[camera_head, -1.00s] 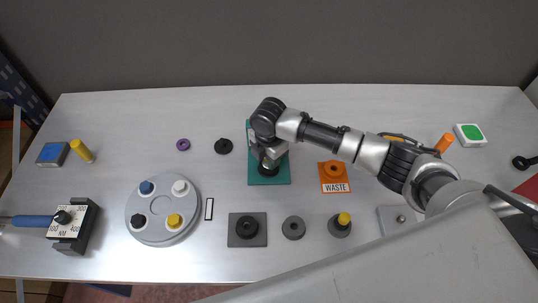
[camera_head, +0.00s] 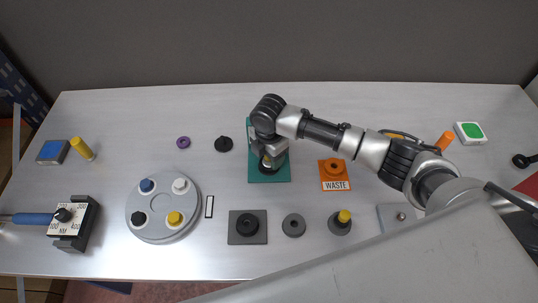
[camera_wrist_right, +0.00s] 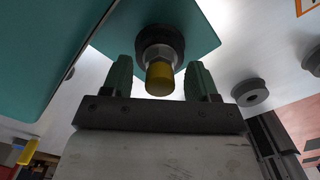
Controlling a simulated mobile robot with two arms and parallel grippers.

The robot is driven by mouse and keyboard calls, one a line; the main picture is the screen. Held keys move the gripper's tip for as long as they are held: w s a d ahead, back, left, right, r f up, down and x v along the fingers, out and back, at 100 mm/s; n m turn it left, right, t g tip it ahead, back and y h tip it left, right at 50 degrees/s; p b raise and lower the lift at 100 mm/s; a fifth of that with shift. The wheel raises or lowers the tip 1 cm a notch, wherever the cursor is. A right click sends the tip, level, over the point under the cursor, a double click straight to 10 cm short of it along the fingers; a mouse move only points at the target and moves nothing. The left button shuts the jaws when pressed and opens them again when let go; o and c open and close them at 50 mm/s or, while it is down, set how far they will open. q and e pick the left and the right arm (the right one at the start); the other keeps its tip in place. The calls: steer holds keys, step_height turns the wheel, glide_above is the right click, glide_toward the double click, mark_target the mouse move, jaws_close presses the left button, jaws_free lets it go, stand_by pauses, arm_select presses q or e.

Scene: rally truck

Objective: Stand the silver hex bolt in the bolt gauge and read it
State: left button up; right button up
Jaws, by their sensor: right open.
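The bolt gauge (camera_head: 283,173) is a teal base plate with a dark round seat, near the middle of the table. In the right wrist view the silver hex bolt (camera_wrist_right: 158,53) stands in the gauge's dark ring (camera_wrist_right: 160,36), with a yellow cylindrical end (camera_wrist_right: 159,79) toward the camera. My right gripper (camera_wrist_right: 160,80) is open, with one green-grey finger on each side of the yellow end and visible gaps. In the head view my right gripper (camera_head: 268,157) hangs over the gauge and partly hides the bolt. My left gripper is out of view.
An orange WASTE holder (camera_head: 334,184) stands just right of the gauge. A round grey tray (camera_head: 163,225) with coloured caps is at left. A grey plate with a black ring (camera_head: 248,240), a grey ring (camera_head: 293,225) and a yellow-topped piece (camera_head: 340,222) lie in front.

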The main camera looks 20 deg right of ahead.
step_height(320, 180, up, 12)
steer(key=b, duration=0.1)
steer(key=shift+f, duration=0.2)
steer(key=shift+s+f, duration=0.1)
stand_by(0.4)
